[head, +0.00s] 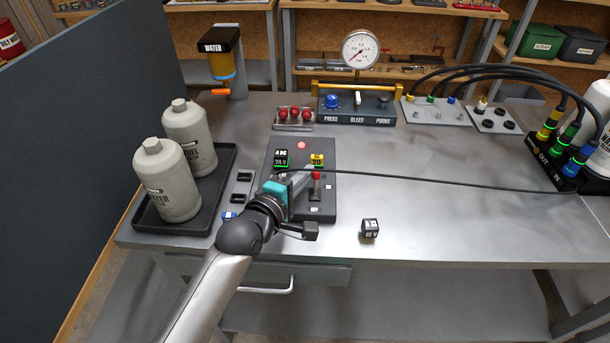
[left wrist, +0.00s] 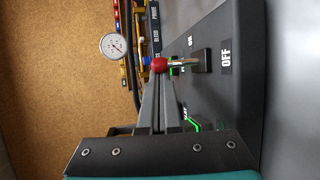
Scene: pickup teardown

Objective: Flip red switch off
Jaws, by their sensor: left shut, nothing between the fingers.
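The red switch is a metal lever with a red knob (head: 316,176) on a dark sloped panel (head: 323,154) near the bench's front edge. In the left wrist view the red knob (left wrist: 159,65) sits right at my fingertips, and its lever runs to a black base near the OFF label (left wrist: 225,58). My left gripper (head: 310,170) reaches over the panel from the front left. Its fingers are shut together with nothing between them, as the left wrist view also shows (left wrist: 160,82). I cannot tell whether the tips touch the knob. My right gripper is out of view.
A black cable (head: 430,178) crosses behind the switch to a connector block at right. Two grey bottles (head: 168,180) stand in a black tray at left. A small dark cube (head: 370,228) lies right of the panel. The bench's middle right is mostly clear.

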